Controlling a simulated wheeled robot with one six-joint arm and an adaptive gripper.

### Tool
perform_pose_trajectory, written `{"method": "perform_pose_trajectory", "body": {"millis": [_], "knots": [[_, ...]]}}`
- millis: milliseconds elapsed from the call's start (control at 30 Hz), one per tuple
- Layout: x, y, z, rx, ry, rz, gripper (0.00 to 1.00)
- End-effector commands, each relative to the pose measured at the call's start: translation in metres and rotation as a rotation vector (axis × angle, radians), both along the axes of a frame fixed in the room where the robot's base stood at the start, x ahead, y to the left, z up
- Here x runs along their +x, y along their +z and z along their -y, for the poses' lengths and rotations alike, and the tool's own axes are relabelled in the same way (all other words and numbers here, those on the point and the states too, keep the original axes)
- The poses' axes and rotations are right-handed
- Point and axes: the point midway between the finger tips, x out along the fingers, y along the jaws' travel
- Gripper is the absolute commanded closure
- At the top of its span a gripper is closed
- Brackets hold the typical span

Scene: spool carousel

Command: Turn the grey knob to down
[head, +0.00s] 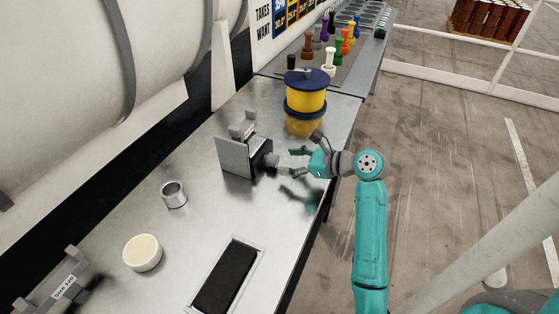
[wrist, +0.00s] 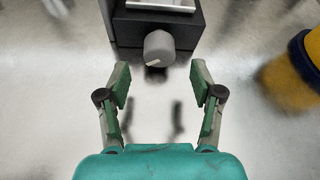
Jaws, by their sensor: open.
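The grey knob (wrist: 158,48) sticks out from the front of a dark box (wrist: 195,32). A pale mark on its face points to the left and slightly down in the wrist view. In the head view the knob (head: 272,160) sits on the box's right side, facing my gripper (head: 291,161). My gripper (wrist: 160,88) is open and empty. Its two fingers are spread to either side of the knob's line, short of it and apart from it.
A yellow spool carousel with a blue top (head: 305,95) stands close behind my gripper. A metal cup (head: 173,195), a white round tub (head: 142,253) and a black pad (head: 227,278) lie nearer. Coloured pegs (head: 328,60) stand at the back. The bench (head: 210,222) is bare between them.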

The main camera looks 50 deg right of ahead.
Motion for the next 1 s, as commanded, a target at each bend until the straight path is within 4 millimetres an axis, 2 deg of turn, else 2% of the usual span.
{"method": "perform_pose_trajectory", "body": {"millis": [33, 200, 400, 833, 1000], "knots": [[-0.01, 0.004, 0.004, -0.002, -0.005, 0.0, 0.34], [-0.037, 0.015, 0.012, -0.001, -0.003, 0.0, 0.34], [-0.056, 0.024, 0.017, -0.001, -0.002, 0.0, 0.34], [-0.061, 0.026, 0.018, 0.002, 0.001, -0.002, 0.34], [-0.05, 0.026, 0.02, 0.135, -0.013, -0.044, 0.34]]}}
